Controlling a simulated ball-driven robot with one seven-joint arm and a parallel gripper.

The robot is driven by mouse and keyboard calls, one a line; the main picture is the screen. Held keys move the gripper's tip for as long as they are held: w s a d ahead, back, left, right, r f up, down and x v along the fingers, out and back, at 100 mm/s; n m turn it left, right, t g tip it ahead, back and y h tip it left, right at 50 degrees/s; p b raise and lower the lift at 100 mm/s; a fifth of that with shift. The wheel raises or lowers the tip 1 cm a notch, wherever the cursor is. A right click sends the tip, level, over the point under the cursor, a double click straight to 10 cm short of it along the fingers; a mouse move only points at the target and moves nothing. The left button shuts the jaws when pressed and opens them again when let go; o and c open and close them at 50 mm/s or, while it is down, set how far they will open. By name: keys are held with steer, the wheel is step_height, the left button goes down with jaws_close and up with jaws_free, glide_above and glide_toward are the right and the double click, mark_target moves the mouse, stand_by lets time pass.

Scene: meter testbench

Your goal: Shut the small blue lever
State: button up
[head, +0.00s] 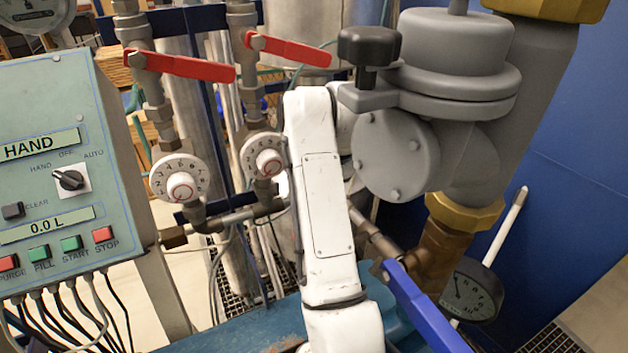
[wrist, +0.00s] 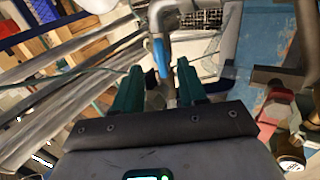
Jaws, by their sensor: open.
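A small blue lever (wrist: 161,58) shows in the wrist view, on grey pipework just beyond my fingertips. It points roughly along the view, between the two fingers. My gripper (wrist: 159,70) has its teal fingers apart, one on each side of the lever's line. I cannot tell whether either finger touches it. In the head view my white arm hides the gripper and that spot. A longer blue lever (head: 425,307) shows at the lower right of the head view, slanting down to the right from the pipe.
Two red levers (head: 180,66) (head: 290,50) sit above white dials at the upper left. A control box (head: 50,160) stands at the left. A big grey meter body (head: 450,100) stands close to the right of my arm. A pressure gauge (head: 472,291) hangs lower right.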

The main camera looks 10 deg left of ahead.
steer(key=shift+p+x, duration=0.45)
steer(key=shift+x, duration=2.2)
steer(key=shift+c, duration=0.2)
jaws_close()
